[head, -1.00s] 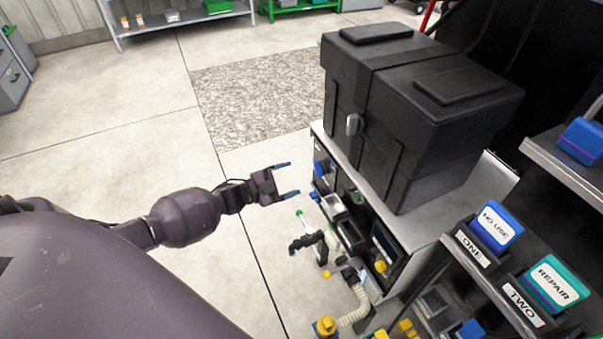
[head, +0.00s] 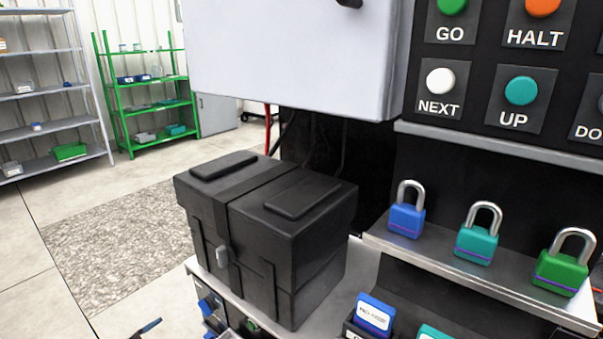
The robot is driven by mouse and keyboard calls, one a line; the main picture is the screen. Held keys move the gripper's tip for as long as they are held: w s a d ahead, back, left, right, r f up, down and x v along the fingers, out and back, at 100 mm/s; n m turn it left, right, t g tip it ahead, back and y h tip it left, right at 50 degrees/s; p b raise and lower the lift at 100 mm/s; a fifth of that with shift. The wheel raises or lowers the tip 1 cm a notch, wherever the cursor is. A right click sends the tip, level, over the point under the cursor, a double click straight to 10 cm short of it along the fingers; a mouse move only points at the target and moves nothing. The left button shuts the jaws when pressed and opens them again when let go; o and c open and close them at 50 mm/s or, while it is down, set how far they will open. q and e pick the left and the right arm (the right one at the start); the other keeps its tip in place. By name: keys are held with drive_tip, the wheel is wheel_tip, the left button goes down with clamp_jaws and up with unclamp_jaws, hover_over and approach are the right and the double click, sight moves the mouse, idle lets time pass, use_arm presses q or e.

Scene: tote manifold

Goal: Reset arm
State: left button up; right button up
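Only a blue-tipped finger of my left gripper (head: 149,327) shows at the bottom edge of the head view, left of the black case. The rest of that gripper and its arm are cut off, so its opening is hidden. Nothing is seen held at the visible tip. My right gripper is not in view.
A black case (head: 306,246) sits on a metal-topped cabinet (head: 352,282). Blue (head: 406,221), teal (head: 476,243) and green (head: 562,272) padlocks stand on the right shelf, below a button panel (head: 482,78). Open floor (head: 60,300) lies left; green shelving (head: 150,112) stands behind.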

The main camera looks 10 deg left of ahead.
use_arm(q)
drive_tip(key=s+d+r+n+g+y+p, duration=0.1)
drive_tip(key=s+d+r+n+y+p, duration=0.15)
drive_tip(key=s+d+n+y, duration=0.45)
drive_tip(key=s+d+r+n+g+p, duration=0.1)
drive_tip(key=s+d+n+p, duration=0.1)
drive_tip(key=s, duration=0.9)
drive_tip(key=s+d+n+g+y+p, duration=0.1)
drive_tip(key=s+d+n+g+p, duration=0.1)
drive_tip(key=s, duration=0.9)
drive_tip(key=shift+d+r+n+y, duration=0.35)
drive_tip(key=shift+d+n, duration=0.2)
drive_tip(key=shift+n, duration=0.65)
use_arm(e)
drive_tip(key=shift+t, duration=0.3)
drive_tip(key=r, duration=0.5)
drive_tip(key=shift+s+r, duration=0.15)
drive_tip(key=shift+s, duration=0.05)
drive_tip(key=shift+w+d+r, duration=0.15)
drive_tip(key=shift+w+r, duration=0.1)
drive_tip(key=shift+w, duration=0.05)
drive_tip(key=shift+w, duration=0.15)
